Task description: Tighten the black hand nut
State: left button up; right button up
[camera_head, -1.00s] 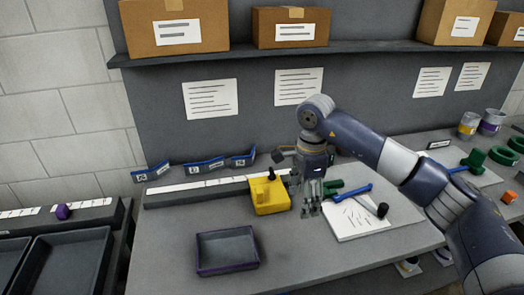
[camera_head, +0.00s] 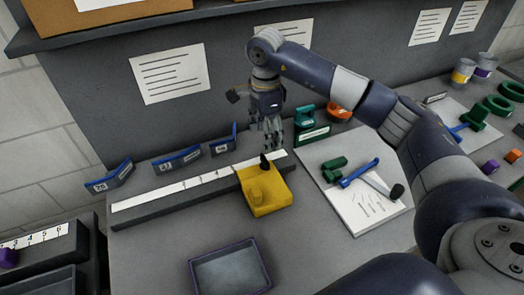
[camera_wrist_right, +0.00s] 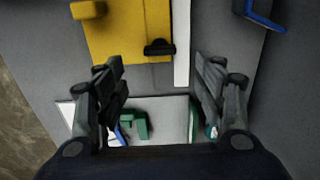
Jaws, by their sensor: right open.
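A yellow block (camera_head: 270,197) sits on the grey bench, against the strip with the white scale. The black hand nut (camera_head: 265,162) stands upright at the block's back edge. In the right wrist view the black nut (camera_wrist_right: 159,47) shows at the edge of the yellow block (camera_wrist_right: 125,28). My right gripper (camera_head: 271,142) points down just above and behind the nut. In the right wrist view my right gripper (camera_wrist_right: 160,85) has its fingers spread with nothing between them; the nut lies beyond the fingertips. I cannot tell the exact gap. My left gripper is not in view.
A white sheet (camera_head: 350,215) with a blue-handled tool (camera_head: 360,172) and a green part (camera_head: 333,169) lies right of the block. A purple-rimmed tray (camera_head: 230,270) stands in front. Blue-edged label holders (camera_head: 177,161) stand behind the strip. A green holder (camera_head: 305,118) stands behind right.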

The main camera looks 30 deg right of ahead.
aim_at(265, 158)
notch_tip(265, 158, down, 8)
jog(key=shift+f+p, duration=0.2)
jog(key=shift+p, duration=0.9)
jog(key=shift+f, duration=0.4)
jog(key=shift+c, duration=0.5)
jog(key=c, duration=1)
